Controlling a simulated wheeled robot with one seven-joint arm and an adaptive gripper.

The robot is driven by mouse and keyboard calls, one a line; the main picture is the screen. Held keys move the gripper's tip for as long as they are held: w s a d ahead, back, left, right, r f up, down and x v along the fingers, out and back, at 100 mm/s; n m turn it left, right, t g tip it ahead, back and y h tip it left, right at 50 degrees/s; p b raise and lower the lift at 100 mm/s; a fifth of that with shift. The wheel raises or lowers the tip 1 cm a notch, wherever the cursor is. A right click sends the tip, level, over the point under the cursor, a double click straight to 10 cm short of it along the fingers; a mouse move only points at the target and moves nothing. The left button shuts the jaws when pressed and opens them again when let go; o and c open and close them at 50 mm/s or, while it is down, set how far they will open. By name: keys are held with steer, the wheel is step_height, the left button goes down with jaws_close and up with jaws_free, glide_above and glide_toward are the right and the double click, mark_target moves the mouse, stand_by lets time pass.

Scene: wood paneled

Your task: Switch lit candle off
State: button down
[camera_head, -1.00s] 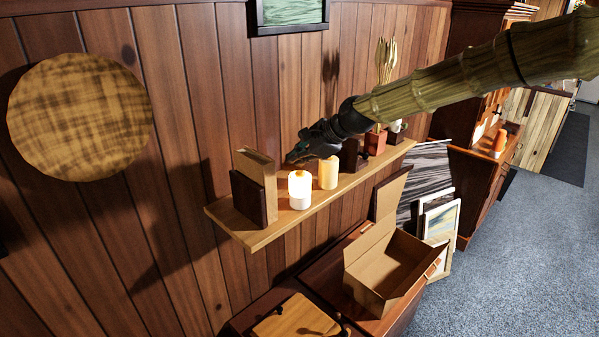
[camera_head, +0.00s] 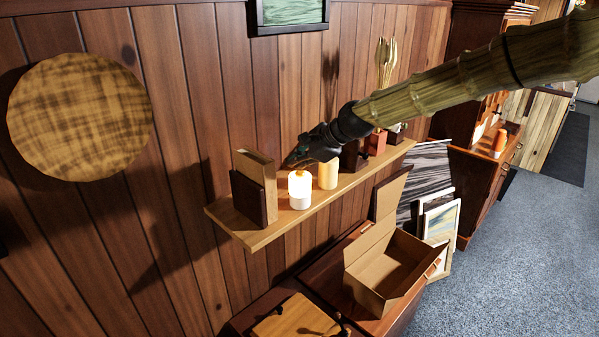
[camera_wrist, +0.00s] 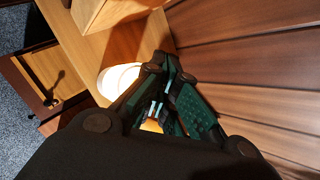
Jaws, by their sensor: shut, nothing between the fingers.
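A short white candle (camera_head: 300,199) with a bright, pale yellow glowing top stands upright on the wooden wall shelf (camera_head: 258,238).
A dark and tan upright block (camera_head: 256,190) stands left of the candles. Dark and reddish pots (camera_head: 376,143) stand to the right, under my arm. The paneled wall is close behind. Below are an open cardboard box (camera_head: 385,270) and a wooden board (camera_head: 297,318).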

mark_target(298, 173)
steer(key=shift+f, duration=0.4)
stand_by(0.4)
steer(key=shift+r+p, duration=0.65)
steer(key=shift+r, duration=0.3)
steer(key=shift+r, duration=0.1)
step_height(298, 173, up, 6)
steer(key=p, duration=0.4)
